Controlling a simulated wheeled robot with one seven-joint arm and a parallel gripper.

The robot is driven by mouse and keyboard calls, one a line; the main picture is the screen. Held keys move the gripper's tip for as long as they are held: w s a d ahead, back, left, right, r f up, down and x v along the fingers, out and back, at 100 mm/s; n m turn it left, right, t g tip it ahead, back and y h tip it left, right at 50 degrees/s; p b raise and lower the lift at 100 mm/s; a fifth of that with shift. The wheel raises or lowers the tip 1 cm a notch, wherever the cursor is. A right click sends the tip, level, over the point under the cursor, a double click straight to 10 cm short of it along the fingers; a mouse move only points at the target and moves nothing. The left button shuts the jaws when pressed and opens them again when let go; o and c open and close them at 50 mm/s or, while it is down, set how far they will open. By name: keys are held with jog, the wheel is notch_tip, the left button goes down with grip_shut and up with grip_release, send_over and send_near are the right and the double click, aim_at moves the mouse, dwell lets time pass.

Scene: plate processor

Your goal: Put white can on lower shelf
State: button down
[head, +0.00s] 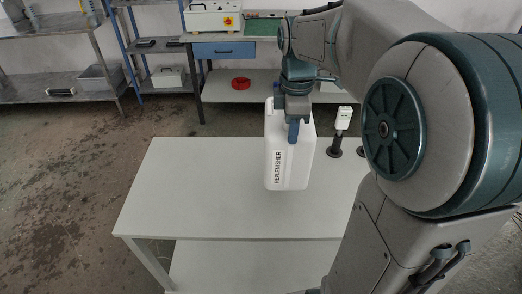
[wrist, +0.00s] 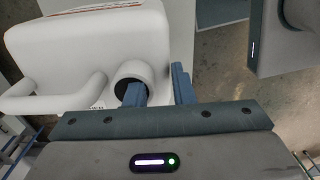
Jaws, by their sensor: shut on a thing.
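The white can (head: 290,160) is a tall jug marked REPLENISHER. In the head view it is upright at the back middle of the white table; I cannot tell whether its base touches the tabletop. My gripper (head: 293,132) is at its top, with the blue fingers pointing down. In the wrist view the can (wrist: 100,45) fills the upper left, with its handle and round neck showing. My gripper (wrist: 158,90) is shut on the neck area, one finger over the neck opening and one outside it. The table's lower shelf (head: 225,262) shows below the tabletop, partly hidden by it.
The white tabletop (head: 190,190) is clear to the left of the can. A small white device on a dark stand (head: 335,148) is at its back right. Behind stands a workbench with a blue drawer (head: 224,50) and a red object (head: 241,83) on its shelf. Wet floor lies left.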

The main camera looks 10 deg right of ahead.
jog(key=w+a+f+p, duration=0.1)
jog(key=w+a+f, duration=0.4)
jog(key=f, duration=0.4)
jog(key=shift+w+a+p, duration=0.3)
jog(key=shift+a+p, duration=0.05)
jog(key=shift+a, duration=0.45)
jog(key=shift+f, duration=0.1)
jog(key=shift+f, duration=0.15)
jog(key=c, duration=1.2)
grip_release()
jog(key=shift+c, duration=0.2)
